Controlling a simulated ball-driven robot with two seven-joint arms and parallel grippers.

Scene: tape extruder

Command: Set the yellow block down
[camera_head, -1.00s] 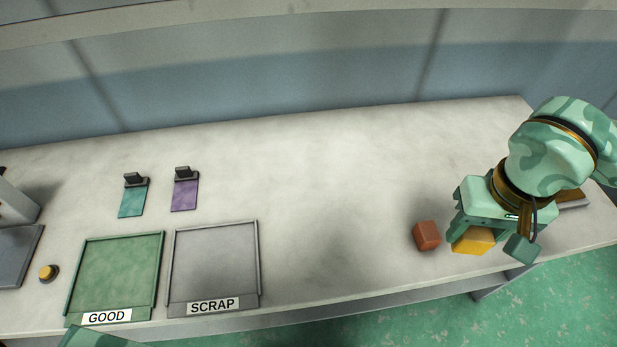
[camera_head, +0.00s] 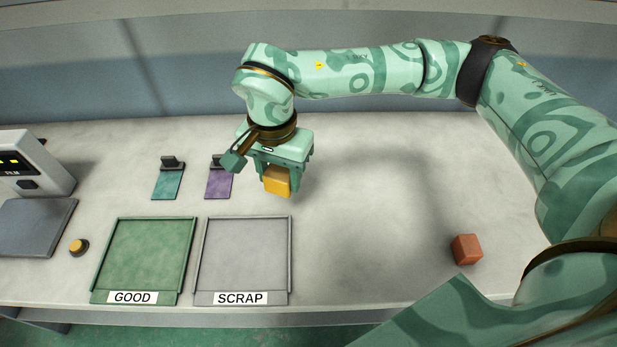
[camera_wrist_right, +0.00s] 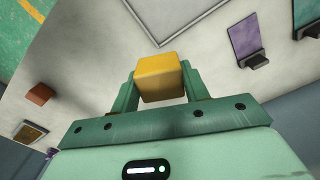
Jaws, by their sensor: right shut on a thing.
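The yellow block (camera_head: 277,181) is held between the fingers of my right gripper (camera_head: 284,176), above the table behind the SCRAP tray's back right corner. In the right wrist view the yellow block (camera_wrist_right: 160,78) sits between the two green fingers of the right gripper (camera_wrist_right: 161,88). Whether the block touches the table is hard to tell, but it looks raised. My left gripper does not show in either view.
The green GOOD tray (camera_head: 183,222) and grey SCRAP tray (camera_head: 286,235) lie empty at the front. Teal (camera_head: 167,184) and purple (camera_head: 217,184) swatches with dark clips lie behind them. A red-brown block (camera_head: 467,249) stands right. A yellow button (camera_head: 79,246) sits left. The table middle is clear.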

